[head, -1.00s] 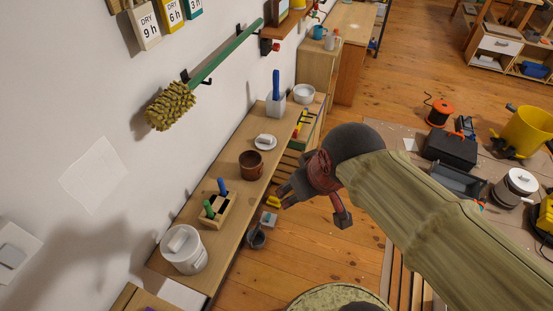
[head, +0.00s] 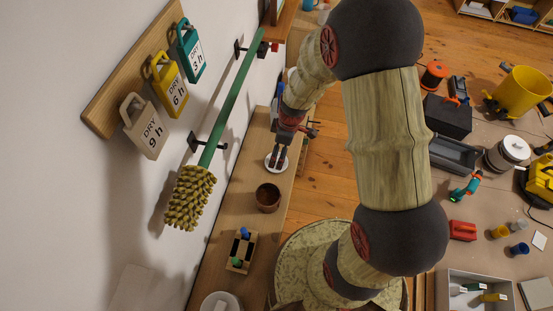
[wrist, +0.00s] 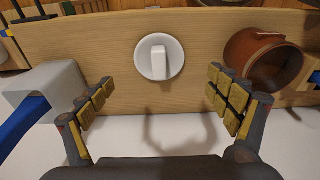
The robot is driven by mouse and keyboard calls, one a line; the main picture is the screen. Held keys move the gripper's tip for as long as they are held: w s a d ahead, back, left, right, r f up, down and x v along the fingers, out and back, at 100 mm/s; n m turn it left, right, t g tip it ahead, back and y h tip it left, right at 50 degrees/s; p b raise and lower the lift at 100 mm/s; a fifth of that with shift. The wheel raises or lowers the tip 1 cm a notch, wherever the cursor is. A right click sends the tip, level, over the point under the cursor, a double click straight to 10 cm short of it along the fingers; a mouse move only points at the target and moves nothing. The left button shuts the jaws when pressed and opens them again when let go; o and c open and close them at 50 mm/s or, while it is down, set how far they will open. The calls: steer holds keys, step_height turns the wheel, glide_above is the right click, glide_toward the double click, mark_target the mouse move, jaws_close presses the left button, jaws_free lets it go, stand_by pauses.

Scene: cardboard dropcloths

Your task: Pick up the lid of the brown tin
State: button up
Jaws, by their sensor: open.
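The brown tin (head: 268,197) stands open-topped on the wooden wall shelf; in the wrist view it (wrist: 250,62) is at the upper right, lying partly behind my right finger. A white round lid (head: 269,164) with a raised bar handle lies flat on the shelf beside the tin. In the wrist view the lid (wrist: 145,62) is at the upper middle, centred between my fingers but beyond their tips. My gripper (head: 278,158) is open and empty, above the lid in the head view, partly covering it. Its spread fingers (wrist: 160,87) show in the wrist view, touching nothing.
A pale block with a blue handle (wrist: 42,92) stands left of the lid in the wrist view. A wooden holder (head: 241,250) and a white tub (head: 221,302) stand nearer on the shelf (head: 226,220). A green-handled brush (head: 190,195) hangs on the wall.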

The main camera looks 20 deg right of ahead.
mark_target(277, 161)
steer(key=f, duration=0.2)
steer(key=f+b, duration=0.1)
steer(key=f, duration=0.1)
steer(key=a+f, duration=0.1)
steer(key=f, duration=0.2)
steer(key=shift+w+f, duration=0.1)
steer(key=shift+w, duration=0.3)
steer(key=shift+c, duration=0.4)
steer(key=shift+s, duration=0.1)
steer(key=c, duration=1.1)
steer(key=shift+c, duration=0.5)
